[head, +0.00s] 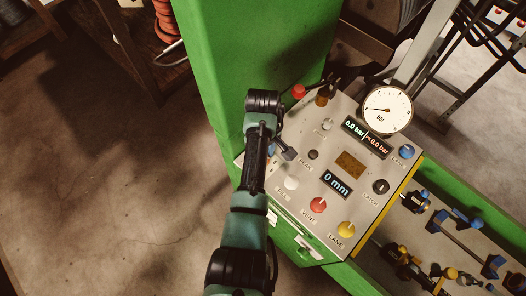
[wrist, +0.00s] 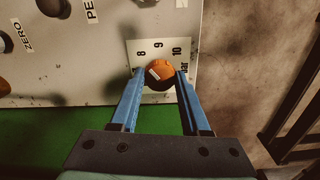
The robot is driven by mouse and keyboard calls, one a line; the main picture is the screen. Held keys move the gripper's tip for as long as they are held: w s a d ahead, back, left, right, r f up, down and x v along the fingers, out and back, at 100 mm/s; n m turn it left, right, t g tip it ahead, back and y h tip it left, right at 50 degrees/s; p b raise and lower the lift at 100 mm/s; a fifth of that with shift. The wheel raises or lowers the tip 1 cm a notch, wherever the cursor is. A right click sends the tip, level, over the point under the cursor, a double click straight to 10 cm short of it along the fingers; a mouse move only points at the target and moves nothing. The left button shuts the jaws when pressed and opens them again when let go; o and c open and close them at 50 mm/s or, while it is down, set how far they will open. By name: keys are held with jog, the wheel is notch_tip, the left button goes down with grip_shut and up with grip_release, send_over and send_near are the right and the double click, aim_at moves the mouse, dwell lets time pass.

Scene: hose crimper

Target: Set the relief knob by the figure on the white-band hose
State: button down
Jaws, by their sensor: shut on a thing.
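The orange relief knob (wrist: 160,71) sits on a pale scale plate (wrist: 134,47) marked 8, 9, 10 and bar. A light mark on the knob lies at its upper left, roughly on the side of the 8. My gripper (wrist: 158,76) is shut on the knob, with one blue finger on each side. In the head view, my arm hides the knob and the scale at the left side of the grey panel (head: 333,213). I cannot make out a white-band hose or its figure in either view.
The panel carries a dial gauge (head: 386,109), a pressure display (head: 366,137) reading 0.0 bar, a 0 mm display (head: 337,184), a red VENT knob (head: 318,205) and a yellow LANE knob (head: 346,230). A green column (head: 225,60) stands behind. Open floor (head: 110,190) lies left.

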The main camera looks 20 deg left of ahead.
jog(key=shift+w+a+r+n, duration=0.1)
jog(key=shift+n, duration=0.5)
jog(key=shift+c, duration=1.9)
grip_release()
notch_tip(320, 180, up, 13)
